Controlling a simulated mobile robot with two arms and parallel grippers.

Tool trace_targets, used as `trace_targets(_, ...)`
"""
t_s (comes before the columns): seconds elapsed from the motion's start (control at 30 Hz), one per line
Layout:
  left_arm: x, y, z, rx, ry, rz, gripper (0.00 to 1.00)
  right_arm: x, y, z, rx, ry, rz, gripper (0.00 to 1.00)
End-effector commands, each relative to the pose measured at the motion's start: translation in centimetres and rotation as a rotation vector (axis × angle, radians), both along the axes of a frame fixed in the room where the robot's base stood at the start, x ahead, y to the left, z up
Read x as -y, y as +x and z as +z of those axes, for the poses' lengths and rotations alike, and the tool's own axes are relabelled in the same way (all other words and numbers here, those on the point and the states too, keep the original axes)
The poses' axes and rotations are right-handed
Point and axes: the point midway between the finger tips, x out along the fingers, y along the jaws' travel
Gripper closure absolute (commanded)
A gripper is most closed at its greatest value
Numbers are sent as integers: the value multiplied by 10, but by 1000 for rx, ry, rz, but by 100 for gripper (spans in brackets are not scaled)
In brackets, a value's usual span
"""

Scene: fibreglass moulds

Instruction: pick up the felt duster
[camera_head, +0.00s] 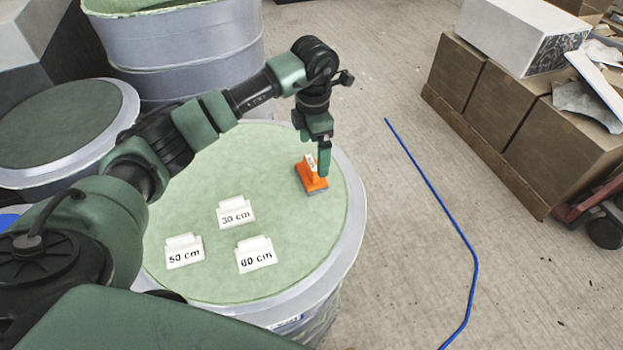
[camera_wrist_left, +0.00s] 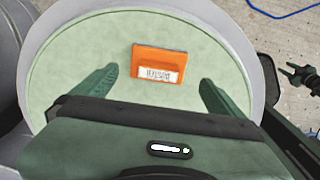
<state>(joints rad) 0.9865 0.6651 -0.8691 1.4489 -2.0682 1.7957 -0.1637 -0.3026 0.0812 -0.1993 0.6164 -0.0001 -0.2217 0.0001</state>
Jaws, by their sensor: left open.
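The felt duster (camera_head: 309,182) has an orange body, a grey underside and a white label. It lies near the right edge of the round pale green top (camera_head: 190,185). My left gripper (camera_head: 321,160) points down just over it, open. In the left wrist view the duster (camera_wrist_left: 160,57) shows between and slightly beyond the two spread fingers (camera_wrist_left: 158,77), with no visible contact. A small dark gripper (camera_wrist_left: 299,76), seemingly my right one, shows at the right of the left wrist view, away from the duster; its jaws are too small to judge.
Signs reading 30 cm (camera_head: 235,213), 50 cm (camera_head: 184,252) and 60 cm (camera_head: 255,255) stand on the green top. Other round moulds (camera_head: 185,50) stand behind. A blue hose (camera_head: 436,193) crosses the floor. Brown boxes (camera_head: 510,105) stand at the right.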

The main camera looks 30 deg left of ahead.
Motion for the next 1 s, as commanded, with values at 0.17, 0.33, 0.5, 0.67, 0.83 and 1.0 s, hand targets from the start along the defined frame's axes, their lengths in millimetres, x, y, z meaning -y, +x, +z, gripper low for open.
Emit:
trace_targets(0.17,0,-1,-19,-3,-1,1,0,-1,7,4,12,2,0,64)
trace_targets(0.33,-2,-2,-39,-5,-1,0,0,-1,7,10,12,2,0,64)
trace_targets(0.5,-4,-2,-65,-4,-2,1,0,-1,7,15,11,1,0,64)
trace_targets(0.67,-4,-2,-76,-1,-1,0,0,-1,6,16,11,1,0,64)
trace_targets(0.83,-4,-2,-76,0,0,0,0,-1,6,16,10,2,1,64)
trace_targets(1.0,-4,-2,-76,0,0,0,39,-1,5,15,9,2,1,64)
